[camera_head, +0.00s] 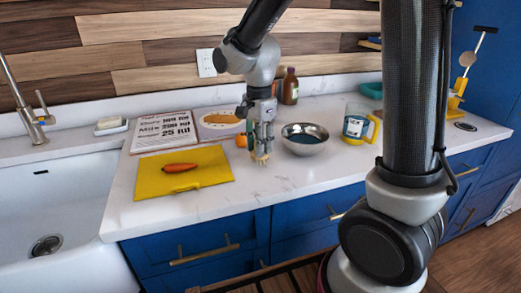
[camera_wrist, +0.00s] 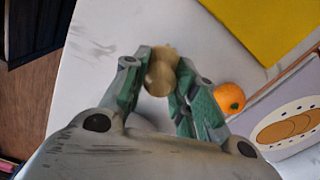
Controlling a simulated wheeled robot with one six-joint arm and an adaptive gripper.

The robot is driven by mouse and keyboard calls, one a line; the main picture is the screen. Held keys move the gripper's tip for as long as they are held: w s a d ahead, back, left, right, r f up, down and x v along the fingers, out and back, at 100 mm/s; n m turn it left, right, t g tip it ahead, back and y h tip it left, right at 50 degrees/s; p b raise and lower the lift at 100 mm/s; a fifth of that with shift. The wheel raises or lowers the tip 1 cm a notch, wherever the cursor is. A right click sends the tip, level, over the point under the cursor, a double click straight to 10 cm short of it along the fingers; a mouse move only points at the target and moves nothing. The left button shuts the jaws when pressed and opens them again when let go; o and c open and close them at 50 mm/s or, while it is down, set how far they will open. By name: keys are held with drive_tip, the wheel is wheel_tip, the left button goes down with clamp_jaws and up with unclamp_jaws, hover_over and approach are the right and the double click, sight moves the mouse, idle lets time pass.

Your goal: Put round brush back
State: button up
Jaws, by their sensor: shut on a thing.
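The round brush has a tan, roughly round head (camera_wrist: 161,72) in the wrist view, between my fingertips. My gripper (camera_wrist: 158,88) is shut on it. In the head view my gripper (camera_head: 263,138) points down over the counter, between the orange and the metal bowl. The brush's pale bristles (camera_head: 260,158) show below the fingers, close to the countertop near its front edge. I cannot tell whether they touch it. The rest of the brush is hidden by the fingers.
A yellow board (camera_head: 200,172) with a carrot (camera_head: 180,168) lies left. A yellow stand (camera_head: 458,92) is far right. The sink (camera_head: 50,195) is left.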

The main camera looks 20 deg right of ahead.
drive_tip(key=shift+f, duration=1)
drive_tip(key=shift+f, duration=0.15)
drive_tip(key=o, duration=1)
wheel_tip(320, 180, up, 12)
drive_tip(key=shift+r, duration=0.2)
drive_tip(key=s+d+n+t, duration=0.1)
drive_tip(key=s+d+n, duration=0.3)
drive_tip(key=s+d, duration=0.1)
drive_tip(key=s+d+r+n+t, duration=0.1)
drive_tip(key=s+d+n+t, duration=0.1)
drive_tip(key=s+d+n, duration=0.3)
drive_tip(key=s+d+r+n+t, duration=0.1)
drive_tip(key=s+d+n, duration=0.4)
drive_tip(key=s, duration=0.4)
